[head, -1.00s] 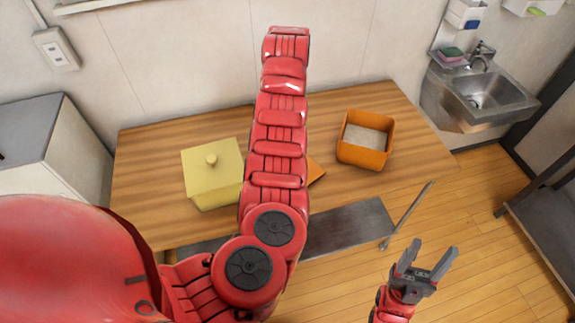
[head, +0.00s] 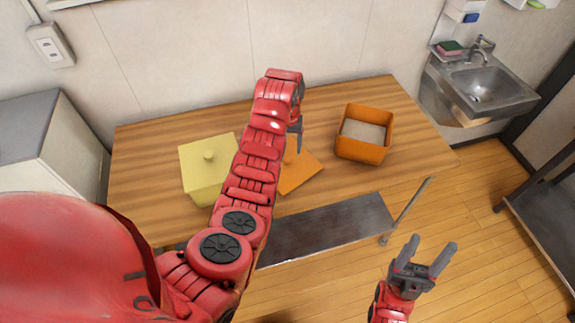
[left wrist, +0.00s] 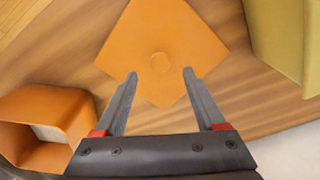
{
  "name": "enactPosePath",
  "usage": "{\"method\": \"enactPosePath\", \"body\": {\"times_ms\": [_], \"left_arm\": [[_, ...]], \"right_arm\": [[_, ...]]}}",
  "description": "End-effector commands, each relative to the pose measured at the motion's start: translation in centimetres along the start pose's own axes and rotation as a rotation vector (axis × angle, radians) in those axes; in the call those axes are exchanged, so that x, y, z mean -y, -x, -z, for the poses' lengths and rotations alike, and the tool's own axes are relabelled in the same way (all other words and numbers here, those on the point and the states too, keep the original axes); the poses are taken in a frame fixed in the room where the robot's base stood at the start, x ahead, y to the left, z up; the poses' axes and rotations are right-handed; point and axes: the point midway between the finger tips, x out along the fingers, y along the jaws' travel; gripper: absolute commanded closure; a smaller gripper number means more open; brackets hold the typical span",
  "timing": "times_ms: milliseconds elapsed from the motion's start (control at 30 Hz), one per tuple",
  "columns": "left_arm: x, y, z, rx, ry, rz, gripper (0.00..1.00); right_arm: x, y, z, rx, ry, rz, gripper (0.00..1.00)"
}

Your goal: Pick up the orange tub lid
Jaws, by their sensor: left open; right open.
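The orange tub lid (head: 299,172) is a flat square lying on the wooden table between the yellow tub and the orange tub; my left arm hides part of it in the head view. In the left wrist view the orange lid (left wrist: 163,40) lies ahead, with its round knob between the fingertips in the picture. My left gripper (head: 296,138) points down above the lid, open and empty; its fingers (left wrist: 160,75) show apart in the left wrist view. The orange tub (head: 362,151) stands open to the right, with pale contents. My right gripper (head: 430,250) is open and empty, in front of the table.
A yellow tub with its lid on (head: 207,165) stands left of the orange lid. The wooden table (head: 420,140) is clear at its right end. A metal shelf (head: 330,226) sits below the table front. A sink (head: 482,90) is at the back right.

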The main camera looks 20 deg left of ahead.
Motion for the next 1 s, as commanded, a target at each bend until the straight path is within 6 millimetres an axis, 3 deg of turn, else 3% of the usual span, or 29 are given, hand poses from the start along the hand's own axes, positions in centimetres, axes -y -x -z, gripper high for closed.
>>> {"method": "enactPosePath", "body": {"times_ms": [233,500,767,1000], "left_arm": [[0.0,-2.3,-0.1,0.005,0.0,0.001,0.28],[0.0,-4.8,-0.1,0.003,-0.001,0.001,0.28],[0.0,-5.0,0.0,0.001,-0.001,0.001,0.28],[0.0,-4.9,0.0,0.001,-0.001,0.001,0.71]], "right_arm": [[-0.1,-2.9,0.5,0.0,0.0,0.0,0.4],[-0.2,-3.2,0.6,0.0,0.0,0.0,0.4],[-0.2,-3.2,0.5,0.0,0.0,0.0,0.4],[-0.2,-3.2,0.5,0.0,0.0,0.0,0.4]]}}
